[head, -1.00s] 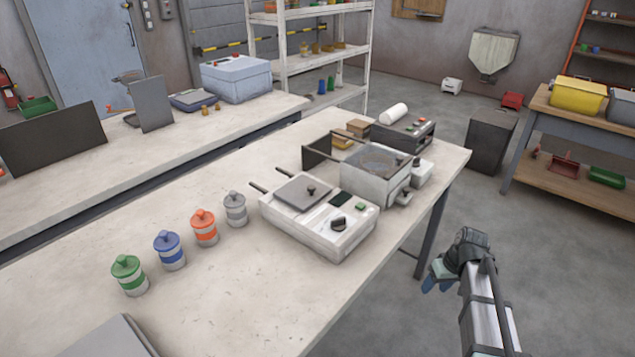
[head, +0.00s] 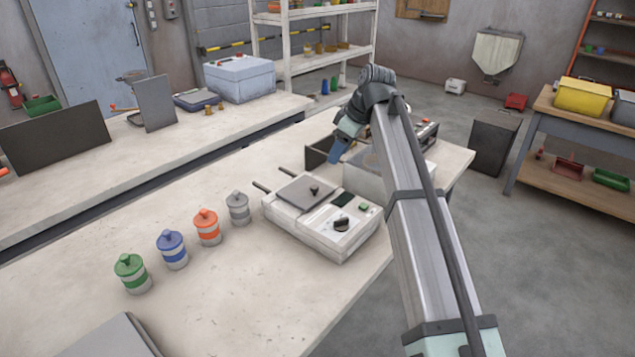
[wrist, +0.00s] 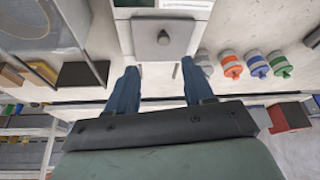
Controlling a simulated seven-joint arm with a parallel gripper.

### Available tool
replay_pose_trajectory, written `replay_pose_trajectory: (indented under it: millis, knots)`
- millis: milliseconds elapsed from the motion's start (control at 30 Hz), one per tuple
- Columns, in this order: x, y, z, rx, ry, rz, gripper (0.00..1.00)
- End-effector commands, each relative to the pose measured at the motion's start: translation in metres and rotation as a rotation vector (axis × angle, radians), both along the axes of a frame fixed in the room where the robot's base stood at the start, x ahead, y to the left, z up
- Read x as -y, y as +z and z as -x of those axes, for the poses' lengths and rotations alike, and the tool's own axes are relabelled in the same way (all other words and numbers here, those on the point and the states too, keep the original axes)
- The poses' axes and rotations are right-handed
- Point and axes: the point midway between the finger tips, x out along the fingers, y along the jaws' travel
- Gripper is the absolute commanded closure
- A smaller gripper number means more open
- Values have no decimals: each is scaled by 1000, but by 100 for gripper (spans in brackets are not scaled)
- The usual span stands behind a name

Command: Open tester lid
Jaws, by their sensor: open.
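The tester (head: 318,235) is a white box on the bench with a dark display, a green button and a black dial. Its grey square lid (head: 300,193) lies flat and shut on top, with a dark knob (head: 314,190) on it. In the wrist view the lid (wrist: 150,50) and its knob (wrist: 163,37) show at top centre, ahead of my fingers. My gripper (head: 338,152) is above the bench, behind and above the tester in the head view. In the wrist view my gripper (wrist: 159,66) has its two blue fingers wide apart and empty, touching nothing visible.
Grey (head: 238,209), orange (head: 207,229), blue (head: 172,252) and green (head: 131,275) lidded jars stand left of the tester. A white machine with a round basin (wrist: 40,20) stands beside it, partly hidden by my arm in the head view.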

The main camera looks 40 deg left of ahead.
Motion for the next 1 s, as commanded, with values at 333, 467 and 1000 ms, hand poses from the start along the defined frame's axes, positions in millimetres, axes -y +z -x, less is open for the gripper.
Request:
replay_pose_trajectory:
  millis: [333,467,1000]
  knots:
    - [-17,-12,10,5,34,-3,48]
    - [-25,-33,12,3,33,-2,48]
    - [-55,-107,19,5,30,-2,48]
